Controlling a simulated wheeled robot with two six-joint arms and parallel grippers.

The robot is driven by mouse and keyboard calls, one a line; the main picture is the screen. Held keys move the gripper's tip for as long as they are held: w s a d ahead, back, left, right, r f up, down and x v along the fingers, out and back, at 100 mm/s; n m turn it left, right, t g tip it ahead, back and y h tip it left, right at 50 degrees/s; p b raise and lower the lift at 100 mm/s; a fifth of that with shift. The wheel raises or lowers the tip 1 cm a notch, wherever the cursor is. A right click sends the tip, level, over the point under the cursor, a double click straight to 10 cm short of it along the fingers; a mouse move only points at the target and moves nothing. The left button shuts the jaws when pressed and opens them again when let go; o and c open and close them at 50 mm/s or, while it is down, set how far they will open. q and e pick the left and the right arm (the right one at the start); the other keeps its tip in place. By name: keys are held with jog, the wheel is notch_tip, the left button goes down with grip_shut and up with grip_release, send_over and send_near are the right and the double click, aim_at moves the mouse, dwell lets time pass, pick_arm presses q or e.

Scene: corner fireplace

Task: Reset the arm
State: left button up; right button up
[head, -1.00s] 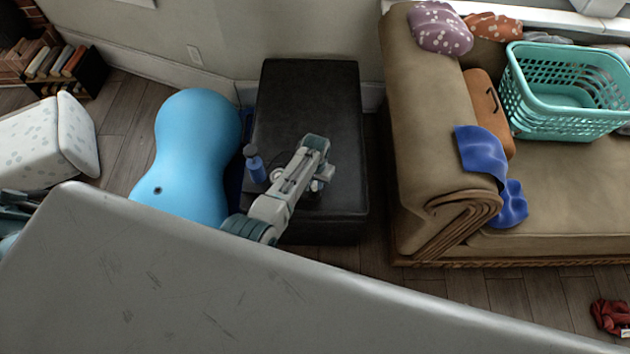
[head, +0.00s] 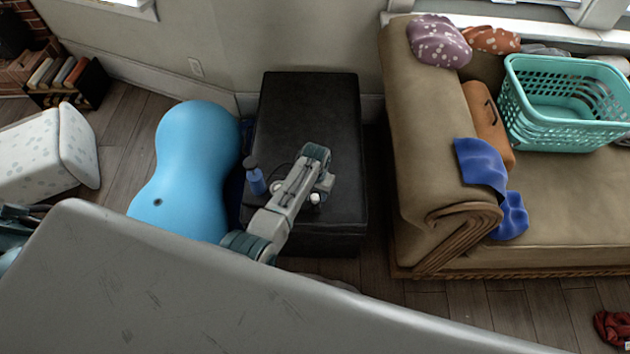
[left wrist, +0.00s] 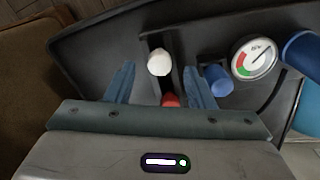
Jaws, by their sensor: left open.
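My left arm (head: 287,200) reaches over the black ottoman (head: 310,105) in the head view, with its end folded downward. My left gripper (left wrist: 160,72) is open in the left wrist view, its two blue fingers spread apart. A white round knob (left wrist: 159,62) and a red part (left wrist: 170,100) show between the fingers. I cannot tell whether the fingers touch them. My right gripper is not in view.
The tan sofa (head: 410,130) with a teal basket (head: 560,135) is on the right.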

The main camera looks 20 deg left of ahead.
pick_arm(q)
notch_tip(320, 180, up, 9)
jog(key=s+a+r+n+t, duration=0.1)
jog(key=s+a+r, duration=0.1)
jog(key=s+a, duration=0.35)
jog(key=s+a+r+t, duration=0.1)
jog(key=s+a, duration=0.2)
jog(key=s, duration=0.6)
jog(key=s+a+r+t, duration=0.2)
jog(key=s+r, duration=1.2)
jog(key=s, duration=0.2)
notch_tip(320, 180, down, 30)
jog(key=a+g+y, duration=0.1)
jog(key=a+g, duration=0.1)
jog(key=a, duration=0.1)
jog(key=s+a+f, duration=0.1)
jog(key=s+f, duration=1.6)
jog(key=f, duration=0.2)
jog(key=shift+s+f+g+p, duration=0.15)
jog(key=shift+f+g+p, duration=0.05)
jog(key=shift+g+p, duration=0.2)
